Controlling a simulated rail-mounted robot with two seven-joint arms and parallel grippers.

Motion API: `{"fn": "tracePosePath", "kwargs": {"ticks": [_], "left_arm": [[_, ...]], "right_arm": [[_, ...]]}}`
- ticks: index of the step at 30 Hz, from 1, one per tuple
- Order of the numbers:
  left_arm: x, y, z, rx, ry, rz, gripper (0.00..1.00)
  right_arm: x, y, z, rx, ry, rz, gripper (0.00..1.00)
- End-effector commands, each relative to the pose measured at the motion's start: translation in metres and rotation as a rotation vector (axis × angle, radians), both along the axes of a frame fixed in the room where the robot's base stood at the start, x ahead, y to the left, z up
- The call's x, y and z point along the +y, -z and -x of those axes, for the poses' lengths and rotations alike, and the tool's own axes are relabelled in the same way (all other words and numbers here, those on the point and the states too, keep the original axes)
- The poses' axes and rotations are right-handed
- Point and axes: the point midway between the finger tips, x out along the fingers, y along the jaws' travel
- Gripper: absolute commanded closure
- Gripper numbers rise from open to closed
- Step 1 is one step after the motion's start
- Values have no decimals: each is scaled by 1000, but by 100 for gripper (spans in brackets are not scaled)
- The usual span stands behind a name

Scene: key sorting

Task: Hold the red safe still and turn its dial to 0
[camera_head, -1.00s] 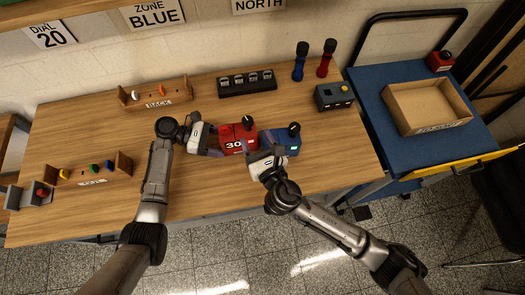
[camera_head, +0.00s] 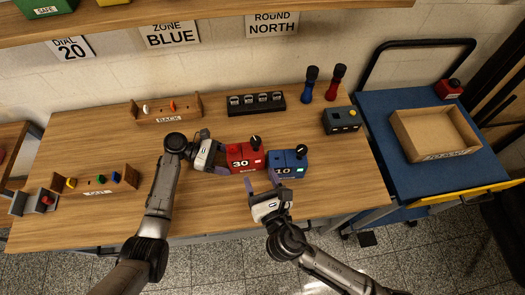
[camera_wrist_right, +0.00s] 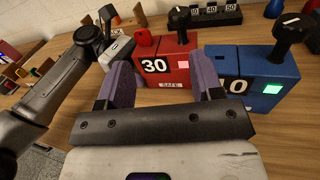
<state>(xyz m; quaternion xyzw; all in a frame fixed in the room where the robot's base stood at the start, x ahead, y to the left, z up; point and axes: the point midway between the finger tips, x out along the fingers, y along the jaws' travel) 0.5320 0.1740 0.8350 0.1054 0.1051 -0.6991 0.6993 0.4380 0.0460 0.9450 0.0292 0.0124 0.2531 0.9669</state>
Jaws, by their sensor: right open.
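The red safe (camera_head: 245,160) stands on the table.
The blue safe (camera_head: 288,166), labelled 10 with a green light, stands close at the red safe's right. A black rack (camera_head: 256,104), a dark box (camera_head: 341,122) and the BACK tray (camera_head: 167,112) are behind.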

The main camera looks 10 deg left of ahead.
Motion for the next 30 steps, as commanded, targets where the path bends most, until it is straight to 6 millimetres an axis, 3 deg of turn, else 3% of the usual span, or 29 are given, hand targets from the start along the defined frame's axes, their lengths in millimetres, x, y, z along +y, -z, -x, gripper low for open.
{"fn": "tracePosePath", "kwargs": {"ticks": [5, 14, 30], "left_arm": [[0, 0, 0, 1, 0, 0, 44], [0, 0, 0, 1, 1, 0, 45], [0, 0, 0, 1, 0, -1, 45]], "right_arm": [[47, -7, 10, 47, 38, -108, 40], [48, -6, 0, 289, 145, -637, 40], [30, 2, -12, 616, 215, -1599, 40]]}}
